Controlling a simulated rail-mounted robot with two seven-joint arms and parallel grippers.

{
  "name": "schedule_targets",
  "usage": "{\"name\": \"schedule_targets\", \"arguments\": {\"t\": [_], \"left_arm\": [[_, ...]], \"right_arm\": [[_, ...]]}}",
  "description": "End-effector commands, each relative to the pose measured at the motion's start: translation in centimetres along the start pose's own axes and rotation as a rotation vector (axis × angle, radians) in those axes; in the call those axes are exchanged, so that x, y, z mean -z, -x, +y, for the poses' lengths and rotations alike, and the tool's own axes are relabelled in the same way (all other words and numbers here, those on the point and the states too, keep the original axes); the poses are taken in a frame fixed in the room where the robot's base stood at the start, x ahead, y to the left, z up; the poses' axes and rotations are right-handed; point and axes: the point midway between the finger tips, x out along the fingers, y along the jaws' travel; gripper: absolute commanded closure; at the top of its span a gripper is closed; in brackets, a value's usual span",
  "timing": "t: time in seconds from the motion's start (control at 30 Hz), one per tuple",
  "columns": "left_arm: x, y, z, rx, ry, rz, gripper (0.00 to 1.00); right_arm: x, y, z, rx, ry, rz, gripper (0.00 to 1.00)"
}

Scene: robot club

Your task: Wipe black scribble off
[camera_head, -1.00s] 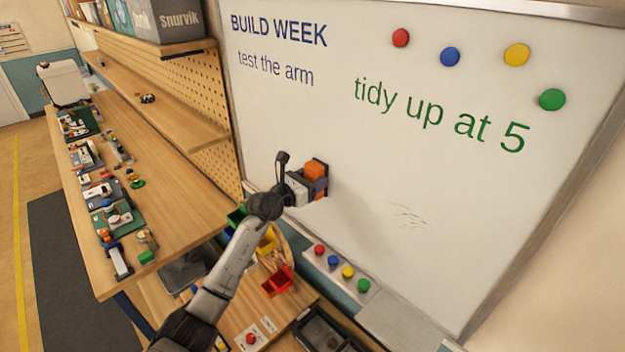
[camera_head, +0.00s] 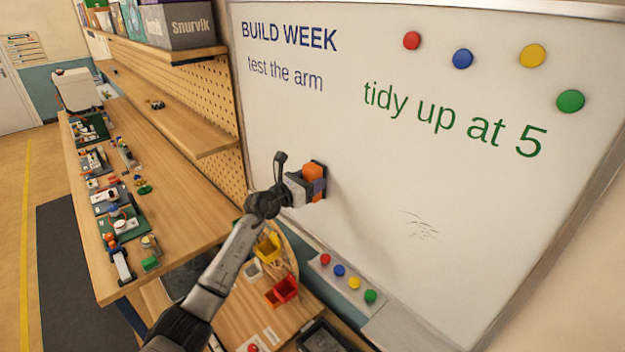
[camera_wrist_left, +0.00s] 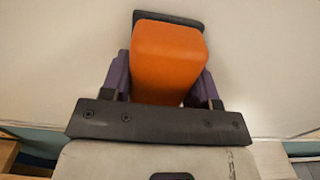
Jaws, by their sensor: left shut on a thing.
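A whiteboard (camera_head: 340,130) fills the right of the head view. A faint black scribble (camera_head: 421,225) is on its lower middle, a few thin strokes. My left gripper (camera_head: 312,184) is shut on an orange block-like eraser (camera_head: 313,171), with a dark pad at its far side. The eraser (camera_wrist_left: 168,60) also shows between the purple fingers in the left wrist view, close to the board; I cannot tell whether it touches. It is left of and a little above the scribble. My right gripper is not in view.
Blue and green writing (camera_head: 455,119) and several round magnets (camera_head: 462,58) are higher on the board. A ledge (camera_head: 322,270) with coloured magnets runs below. A workbench (camera_head: 180,215) with models, a shelf (camera_head: 170,115) and small bins (camera_head: 282,290) stand left. The board around the scribble is clear.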

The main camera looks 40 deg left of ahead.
Motion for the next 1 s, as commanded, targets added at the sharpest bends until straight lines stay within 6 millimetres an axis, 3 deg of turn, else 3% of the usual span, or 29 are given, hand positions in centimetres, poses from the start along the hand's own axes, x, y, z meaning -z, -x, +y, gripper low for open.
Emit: {"name": "schedule_targets", "arguments": {"t": [0.1, 0.5, 1.0], "left_arm": [[-0.3, 1.3, 0.1, -0.001, -0.001, 0.003, 0.67], [-0.2, 4.7, 0.1, -0.001, -0.001, 0.002, 0.67], [0.0, 5.4, 0.1, -0.001, -0.001, 0.001, 0.67]], "right_arm": [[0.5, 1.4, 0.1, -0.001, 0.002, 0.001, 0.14], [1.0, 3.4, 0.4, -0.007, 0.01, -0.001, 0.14], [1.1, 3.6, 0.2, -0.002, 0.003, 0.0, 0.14]]}}
